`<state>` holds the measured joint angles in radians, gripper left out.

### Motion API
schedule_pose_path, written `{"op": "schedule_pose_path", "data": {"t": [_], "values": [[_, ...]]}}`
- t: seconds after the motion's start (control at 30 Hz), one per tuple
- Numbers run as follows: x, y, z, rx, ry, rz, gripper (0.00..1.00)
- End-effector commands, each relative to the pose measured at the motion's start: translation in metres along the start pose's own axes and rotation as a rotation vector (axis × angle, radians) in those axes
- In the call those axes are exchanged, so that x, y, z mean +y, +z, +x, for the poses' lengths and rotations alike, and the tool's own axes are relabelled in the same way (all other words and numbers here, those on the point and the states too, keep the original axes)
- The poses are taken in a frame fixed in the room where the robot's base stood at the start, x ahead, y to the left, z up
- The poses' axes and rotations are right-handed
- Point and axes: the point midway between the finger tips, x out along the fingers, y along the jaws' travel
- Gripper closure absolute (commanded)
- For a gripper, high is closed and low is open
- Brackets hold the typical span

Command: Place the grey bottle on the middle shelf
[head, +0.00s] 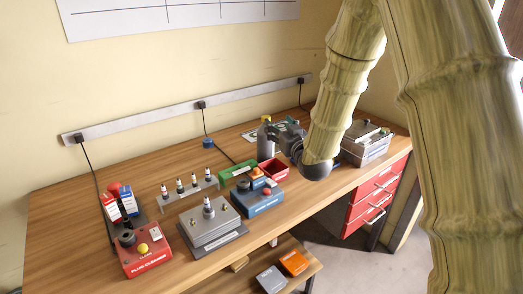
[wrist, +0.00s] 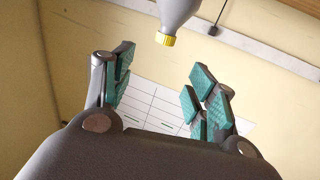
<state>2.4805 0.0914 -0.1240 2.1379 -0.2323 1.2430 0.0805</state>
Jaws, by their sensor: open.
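The grey bottle (head: 266,140) stands upright on the wooden bench near the back, with a yellow cap, partly covered by my gripper. In the wrist view the bottle (wrist: 179,10) enters from the top edge, cap downward in the picture; the rest of it is cut off. My gripper (head: 284,133) is just right of the bottle in the head view. In the wrist view my gripper (wrist: 162,78) is open, with green-padded fingers spread and nothing between them. A wooden shelf (head: 309,268) shows under the bench; I cannot tell whether it is the middle one.
Near the gripper are a red bin (head: 273,169), a green bin (head: 237,173) and a blue device (head: 258,201). A metal box (head: 366,145) stands right, above red drawers (head: 377,196). An orange box (head: 293,262) and a grey box (head: 271,279) occupy the lower shelf.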

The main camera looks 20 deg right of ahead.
Motion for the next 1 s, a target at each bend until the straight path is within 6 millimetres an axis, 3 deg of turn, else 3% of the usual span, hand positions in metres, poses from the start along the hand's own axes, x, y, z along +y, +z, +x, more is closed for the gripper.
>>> {"op": "schedule_pose_path", "data": {"t": [0.03,0.13,0.27,0.6,1.0], "values": [[-0.001,0.011,0.001,0.0,-0.001,0.0,0.43],[-0.004,0.016,0.002,0.001,-0.005,0.0,0.43],[-0.009,0.017,0.009,0.0,-0.011,-0.001,0.43],[-0.014,0.016,0.054,0.0,-0.017,0.0,0.43],[-0.011,0.021,0.08,0.0,-0.013,0.0,0.43]]}}
